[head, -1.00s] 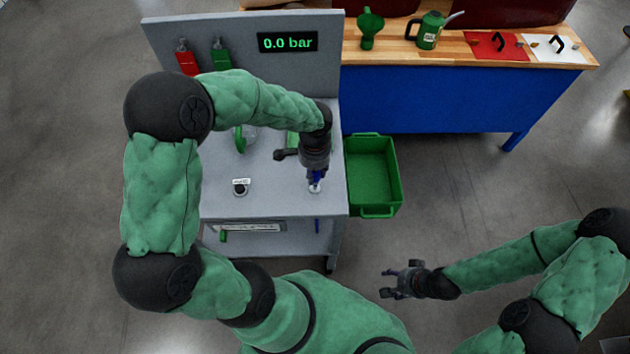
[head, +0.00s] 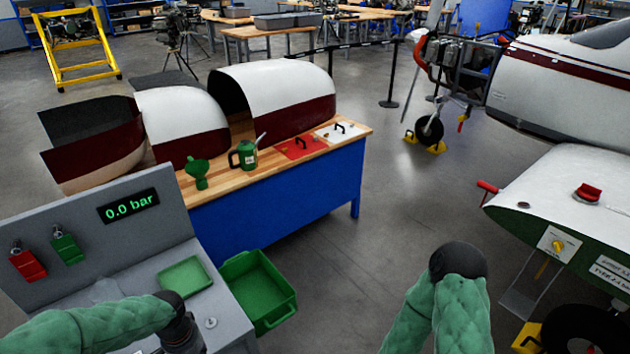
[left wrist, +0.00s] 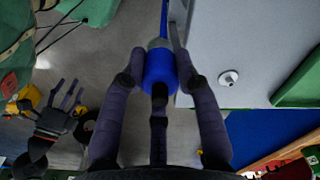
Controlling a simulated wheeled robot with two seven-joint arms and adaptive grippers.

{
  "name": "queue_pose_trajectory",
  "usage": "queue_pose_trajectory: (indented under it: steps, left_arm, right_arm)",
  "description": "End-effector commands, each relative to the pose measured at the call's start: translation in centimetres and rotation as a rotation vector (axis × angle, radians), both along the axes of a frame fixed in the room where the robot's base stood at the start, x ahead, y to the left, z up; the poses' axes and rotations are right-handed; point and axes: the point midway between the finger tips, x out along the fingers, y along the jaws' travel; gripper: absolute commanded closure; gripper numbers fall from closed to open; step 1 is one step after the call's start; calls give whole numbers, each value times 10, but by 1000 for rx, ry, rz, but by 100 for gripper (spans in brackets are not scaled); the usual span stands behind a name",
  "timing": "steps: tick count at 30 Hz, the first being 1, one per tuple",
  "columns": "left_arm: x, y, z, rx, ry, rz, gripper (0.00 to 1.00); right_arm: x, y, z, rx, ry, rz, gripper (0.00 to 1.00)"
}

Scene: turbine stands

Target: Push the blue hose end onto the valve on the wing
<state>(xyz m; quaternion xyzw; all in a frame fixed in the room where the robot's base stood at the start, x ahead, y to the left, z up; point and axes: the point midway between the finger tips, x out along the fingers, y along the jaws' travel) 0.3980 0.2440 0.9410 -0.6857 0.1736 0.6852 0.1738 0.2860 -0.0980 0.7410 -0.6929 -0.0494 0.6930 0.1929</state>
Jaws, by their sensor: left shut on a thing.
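The blue hose end (left wrist: 160,68) is between the fingers of my left gripper (left wrist: 156,82) in the left wrist view. Its grey tip and a thin blue hose (left wrist: 164,18) show beyond it. In the head view my left wrist is over the grey cart at bottom left, and the hose end is hidden. The wing (head: 535,192) is at the right. A white plate with a yellow valve (head: 557,246) sits on its front edge, well apart from the hose end. My right gripper (left wrist: 68,98) shows in the left wrist view, fingers apart and empty.
The grey cart (head: 130,270) carries a 0.0 bar display and a small round fitting (head: 211,323). A green bin (head: 262,290) hangs beside it. A blue workbench (head: 290,205) stands behind. Open floor (head: 410,215) lies between bench and wing.

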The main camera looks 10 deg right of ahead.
Motion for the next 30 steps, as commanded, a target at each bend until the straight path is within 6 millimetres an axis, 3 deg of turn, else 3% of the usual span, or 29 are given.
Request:
queue_pose_trajectory:
  steps: [30]
  left_arm:
    - [16,-56,-142,0,2,431,100]
  right_arm:
    - [0,0,0,0,0,0,40]
